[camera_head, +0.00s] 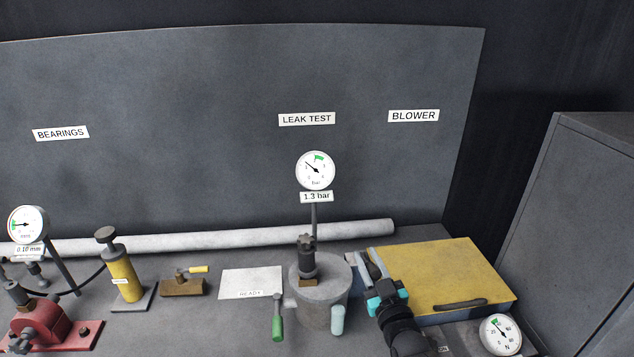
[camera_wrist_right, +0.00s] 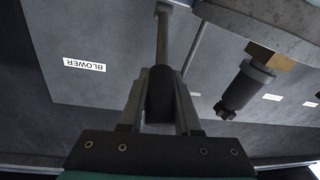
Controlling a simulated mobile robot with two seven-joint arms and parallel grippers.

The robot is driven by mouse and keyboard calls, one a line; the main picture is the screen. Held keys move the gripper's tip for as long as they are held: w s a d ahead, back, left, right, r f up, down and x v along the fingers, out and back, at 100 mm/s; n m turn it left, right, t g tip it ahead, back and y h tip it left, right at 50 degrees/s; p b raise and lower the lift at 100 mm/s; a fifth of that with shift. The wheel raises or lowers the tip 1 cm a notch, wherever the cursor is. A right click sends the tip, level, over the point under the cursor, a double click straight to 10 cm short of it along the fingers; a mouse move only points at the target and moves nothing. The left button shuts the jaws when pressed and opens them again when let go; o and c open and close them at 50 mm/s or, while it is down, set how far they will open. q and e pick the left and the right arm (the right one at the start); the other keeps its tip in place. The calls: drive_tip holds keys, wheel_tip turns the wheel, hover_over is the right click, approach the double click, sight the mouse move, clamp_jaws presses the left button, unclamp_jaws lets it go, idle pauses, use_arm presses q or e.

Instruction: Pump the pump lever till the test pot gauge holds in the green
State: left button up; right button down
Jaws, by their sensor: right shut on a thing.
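The grey test pot (camera_head: 320,300) stands on the bench, with its round gauge (camera_head: 315,170) above it over a 1.3 bar label. The gauge needle points to the upper left, left of the green band at the top. My right gripper (camera_head: 364,264) is just right of the pot. In the right wrist view its fingers (camera_wrist_right: 160,98) are shut around the dark grip of the pump lever (camera_wrist_right: 160,85), whose rod runs up toward the pot. The lever is mostly hidden in the head view. My left gripper is not in view.
A yellow-topped box (camera_head: 440,270) and a dial (camera_head: 501,334) are at the right. A white card (camera_head: 251,283), brass block (camera_head: 183,288) and yellow cylinder (camera_head: 122,278) are left.

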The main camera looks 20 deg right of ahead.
drive_tip(key=shift+w+d+r+p, duration=0.1)
drive_tip(key=shift+w+r+p, duration=0.3)
drive_tip(key=shift+r, duration=0.2)
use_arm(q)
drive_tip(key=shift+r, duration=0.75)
use_arm(e)
drive_tip(key=shift+f, duration=0.15)
drive_tip(key=shift+s+f+g, duration=0.1)
drive_tip(key=shift+f+g, duration=0.05)
drive_tip(key=shift+g, duration=0.15)
